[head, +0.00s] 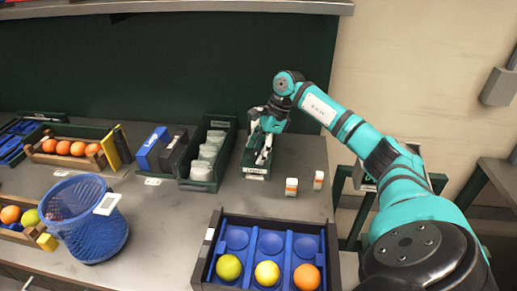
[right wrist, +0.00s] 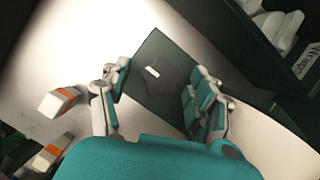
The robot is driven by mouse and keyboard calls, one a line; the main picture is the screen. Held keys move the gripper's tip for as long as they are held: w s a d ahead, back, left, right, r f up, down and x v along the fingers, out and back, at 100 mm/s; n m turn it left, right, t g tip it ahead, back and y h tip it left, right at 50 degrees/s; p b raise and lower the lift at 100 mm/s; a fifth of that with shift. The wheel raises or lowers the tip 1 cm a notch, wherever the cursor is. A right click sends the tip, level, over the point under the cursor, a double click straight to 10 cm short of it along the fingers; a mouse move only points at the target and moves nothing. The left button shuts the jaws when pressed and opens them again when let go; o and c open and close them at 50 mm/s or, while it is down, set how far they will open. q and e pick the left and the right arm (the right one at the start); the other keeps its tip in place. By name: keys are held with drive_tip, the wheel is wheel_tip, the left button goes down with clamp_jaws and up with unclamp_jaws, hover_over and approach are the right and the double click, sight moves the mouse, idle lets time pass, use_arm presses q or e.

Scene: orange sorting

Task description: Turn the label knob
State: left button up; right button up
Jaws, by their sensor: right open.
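The dark green label box (head: 249,172) stands towards the back right of the table, with a white label on its front. In the right wrist view its dark knob (right wrist: 172,78) shows a white mark on top. My right gripper (head: 263,155) is over the box and hides the knob in the head view. In the right wrist view the gripper (right wrist: 160,100) is open, one finger on each side of the knob, with gaps between. I cannot tell how far above the knob the fingertips are. My left gripper is not in view.
Two small white and orange boxes (head: 291,187) (head: 318,180) stand right of the label box. A tray (head: 272,222) with blue compartments and several fruits is in front. A blue mesh basket (head: 90,228) stands at left.

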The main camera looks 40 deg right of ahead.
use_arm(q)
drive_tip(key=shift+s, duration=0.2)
use_arm(e)
drive_tip(key=shift+c, duration=0.4)
drive_tip(key=shift+c, duration=1.1)
drive_tip(key=c, duration=0.8)
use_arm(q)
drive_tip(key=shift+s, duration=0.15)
use_arm(e)
drive_tip(key=shift+c, duration=0.2)
